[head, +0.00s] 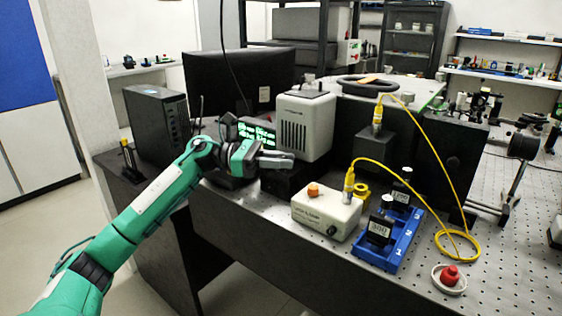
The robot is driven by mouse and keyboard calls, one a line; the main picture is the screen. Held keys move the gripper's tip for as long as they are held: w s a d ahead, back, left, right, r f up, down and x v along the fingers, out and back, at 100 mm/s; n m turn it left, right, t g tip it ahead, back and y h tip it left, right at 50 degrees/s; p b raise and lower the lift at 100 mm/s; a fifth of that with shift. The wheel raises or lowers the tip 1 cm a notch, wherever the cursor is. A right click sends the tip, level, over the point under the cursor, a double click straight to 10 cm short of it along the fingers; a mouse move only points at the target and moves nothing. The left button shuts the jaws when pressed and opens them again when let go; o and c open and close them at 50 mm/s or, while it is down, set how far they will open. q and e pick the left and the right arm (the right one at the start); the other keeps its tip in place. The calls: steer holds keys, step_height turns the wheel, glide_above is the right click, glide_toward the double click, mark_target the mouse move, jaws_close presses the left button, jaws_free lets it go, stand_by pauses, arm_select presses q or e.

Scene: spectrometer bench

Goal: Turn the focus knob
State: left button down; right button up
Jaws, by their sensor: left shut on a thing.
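My left gripper (280,160) reaches in from the left and is shut in front of the black base below the light grey vented instrument (305,125). Its fingers point right, level with the top of that base. The focus knob itself cannot be made out; the fingers and wrist cover the spot where the gripper is closed. My right gripper is not in view.
A white box (326,212) with an orange knob stands at the bench's front edge. A blue rack (400,245) with black labelled blocks, a red button (450,276) and a yellow cable (455,200) lie to the right. A black monitor (235,75) stands behind the arm.

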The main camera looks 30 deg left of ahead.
mark_target(281, 157)
arm_select(q)
steer(key=shift+r, duration=0.1)
steer(key=c, duration=1.4)
jaws_free()
steer(key=shift+o, duration=0.2)
